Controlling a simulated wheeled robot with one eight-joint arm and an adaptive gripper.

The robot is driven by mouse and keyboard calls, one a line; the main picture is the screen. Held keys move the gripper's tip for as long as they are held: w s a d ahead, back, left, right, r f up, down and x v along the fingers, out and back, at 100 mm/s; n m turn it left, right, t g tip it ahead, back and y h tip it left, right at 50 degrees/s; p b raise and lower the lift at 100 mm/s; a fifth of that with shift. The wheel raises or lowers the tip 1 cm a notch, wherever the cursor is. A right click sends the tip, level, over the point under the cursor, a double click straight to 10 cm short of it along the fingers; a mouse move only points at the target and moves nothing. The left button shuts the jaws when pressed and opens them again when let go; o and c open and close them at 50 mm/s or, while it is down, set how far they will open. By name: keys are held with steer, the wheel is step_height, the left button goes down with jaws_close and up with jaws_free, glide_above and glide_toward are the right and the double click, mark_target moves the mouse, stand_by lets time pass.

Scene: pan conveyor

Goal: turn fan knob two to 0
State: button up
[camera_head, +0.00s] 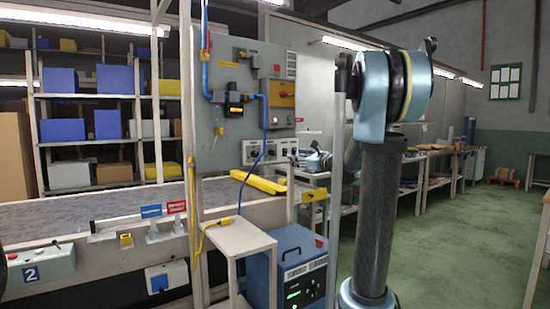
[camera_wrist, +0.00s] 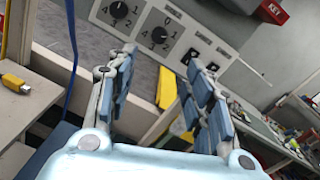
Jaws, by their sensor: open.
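A pale control panel (camera_head: 268,151) with a row of dark knobs is fixed low on the grey board in the head view. The wrist view shows the panel (camera_wrist: 140,40) tilted, with two round black dials carrying printed numbers: a first knob (camera_wrist: 119,9) at upper left and a second knob (camera_wrist: 159,36) right of it. I cannot read the pointer settings surely. My gripper (camera_wrist: 160,60) is open and empty, its blue-padded fingers spread below the panel and apart from the knobs.
Smaller switches (camera_wrist: 194,56) sit right of the dials. A yellow bar (camera_head: 258,183) lies below the panel. A blue cable (camera_head: 249,178) hangs before the board. A small white table (camera_head: 240,236) and a blue machine (camera_head: 298,270) stand below. Green floor at right is open.

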mark_target(273, 153)
steer(key=x, duration=1.7)
steer(key=shift+s, duration=0.1)
steer(key=c, duration=1)
